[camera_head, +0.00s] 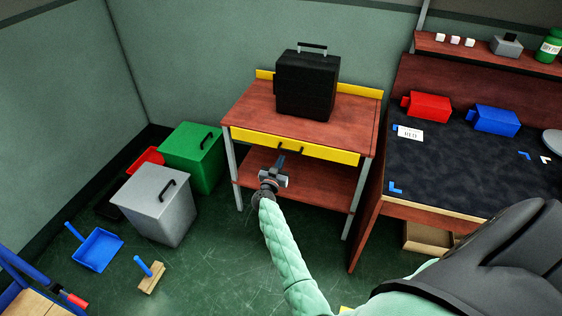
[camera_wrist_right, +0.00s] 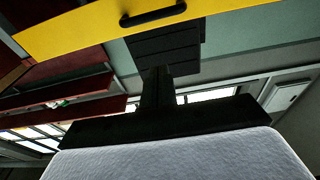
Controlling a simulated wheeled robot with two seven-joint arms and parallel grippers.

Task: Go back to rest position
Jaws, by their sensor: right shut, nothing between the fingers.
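My right gripper (camera_head: 279,163) is shut and empty. It is in front of the wooden side table (camera_head: 240,110), just below its yellow drawer front (camera_head: 250,139). In the right wrist view, my right gripper (camera_wrist_right: 158,85) points toward the yellow drawer front (camera_wrist_right: 90,25) with its black handle, and its fingers are together. A black case (camera_head: 305,88) stands upright on the table top. My left gripper does not show in either view.
A green bin (camera_head: 192,160) and a grey bin (camera_head: 150,205) stand left of the table, with a blue dustpan (camera_head: 98,250) and brush (camera_head: 151,277) on the floor. A workbench (camera_head: 450,165) with red (camera_head: 428,106) and blue boxes (camera_head: 497,121) stands at right.

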